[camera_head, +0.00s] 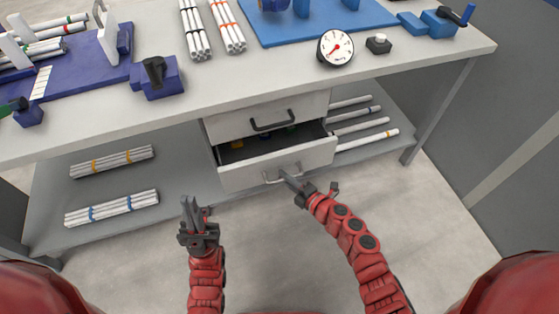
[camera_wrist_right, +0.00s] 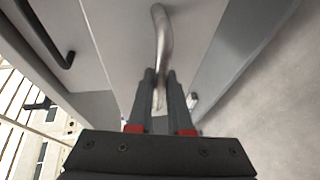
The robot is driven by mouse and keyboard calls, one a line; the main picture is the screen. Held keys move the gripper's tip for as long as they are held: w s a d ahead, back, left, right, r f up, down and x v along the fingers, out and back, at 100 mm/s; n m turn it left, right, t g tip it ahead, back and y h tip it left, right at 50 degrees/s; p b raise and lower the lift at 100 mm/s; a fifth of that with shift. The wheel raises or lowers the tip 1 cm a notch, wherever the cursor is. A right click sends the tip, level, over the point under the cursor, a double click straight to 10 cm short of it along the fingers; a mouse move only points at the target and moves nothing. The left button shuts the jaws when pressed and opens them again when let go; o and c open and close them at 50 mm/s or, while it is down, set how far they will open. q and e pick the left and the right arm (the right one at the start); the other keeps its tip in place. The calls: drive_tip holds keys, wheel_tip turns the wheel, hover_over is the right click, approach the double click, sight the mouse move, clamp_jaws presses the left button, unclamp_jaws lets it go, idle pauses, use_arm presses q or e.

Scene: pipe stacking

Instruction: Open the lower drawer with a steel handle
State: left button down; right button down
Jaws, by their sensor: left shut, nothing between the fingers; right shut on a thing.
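The lower drawer (camera_head: 300,163) is pulled part way out under the worktop, and coloured items show inside it. Its steel handle (camera_head: 272,178) is on the front face, and it also shows in the right wrist view (camera_wrist_right: 160,35). My right gripper (camera_head: 287,177) is shut on the steel handle; its fingers (camera_wrist_right: 160,90) lie on both sides of the bar. My left gripper (camera_head: 191,208) is shut and empty, in front of the bench to the left of the drawer.
The upper drawer (camera_head: 235,121) with a dark handle (camera_head: 272,124) is closed above. White pipe bundles (camera_head: 112,161) lie on the left lower shelf, and several single pipes (camera_head: 362,132) lie on the right. The worktop (camera_head: 280,83) overhangs the drawers. The floor in front is clear.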

drive_tip(key=s+d, duration=0.4)
drive_tip(key=s, duration=0.8)
drive_tip(key=s+d, duration=0.4)
drive_tip(key=s, duration=0.8)
drive_tip(key=shift+s, duration=0.1)
drive_tip(key=c, duration=0.8)
unclamp_jaws()
drive_tip(key=shift+c, duration=0.2)
drive_tip(key=p+v, duration=0.3)
drive_tip(key=v, duration=1.4)
drive_tip(key=shift+s, duration=0.2)
drive_tip(key=shift+d, duration=0.15)
